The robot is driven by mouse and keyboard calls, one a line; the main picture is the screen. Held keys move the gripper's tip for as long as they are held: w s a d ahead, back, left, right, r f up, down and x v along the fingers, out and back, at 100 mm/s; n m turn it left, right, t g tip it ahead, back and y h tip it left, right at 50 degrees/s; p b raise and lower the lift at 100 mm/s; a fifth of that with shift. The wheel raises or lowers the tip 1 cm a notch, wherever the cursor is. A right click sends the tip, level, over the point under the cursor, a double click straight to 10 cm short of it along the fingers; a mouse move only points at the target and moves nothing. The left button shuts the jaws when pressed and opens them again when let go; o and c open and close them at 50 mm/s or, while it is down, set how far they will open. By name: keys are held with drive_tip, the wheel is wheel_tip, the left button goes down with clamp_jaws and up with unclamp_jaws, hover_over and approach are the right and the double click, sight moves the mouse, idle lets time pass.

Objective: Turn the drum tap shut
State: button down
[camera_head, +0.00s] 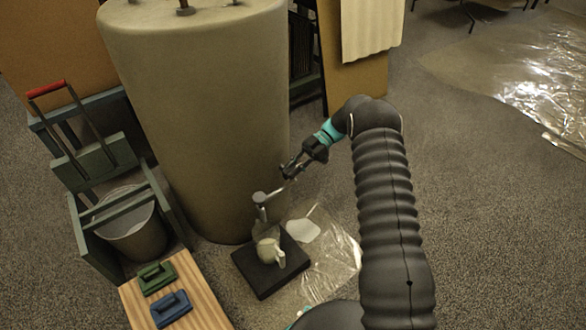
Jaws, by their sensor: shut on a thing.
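The tall tan drum (198,130) stands upright in the middle left of the view. Its tap (260,200) sticks out low on the drum's front, with a thin lever (274,191) reaching up and right from it. My gripper (287,176) comes in from the right and is shut on the outer end of the lever. The fingertips are small here. A pale jug (268,251) stands below the tap on a black block (250,272). I cannot tell whether anything flows from the tap.
A pale puddle (303,230) and clear plastic sheet (338,262) lie right of the block. A green wooden frame with a bucket (136,238) stands left. A wooden board (190,312) carries a green and a blue tool.

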drive_tip(key=c, duration=1)
unclamp_jaws()
drive_tip(key=shift+c, duration=0.2)
drive_tip(key=v, duration=1.2)
drive_tip(key=shift+a, duration=0.1)
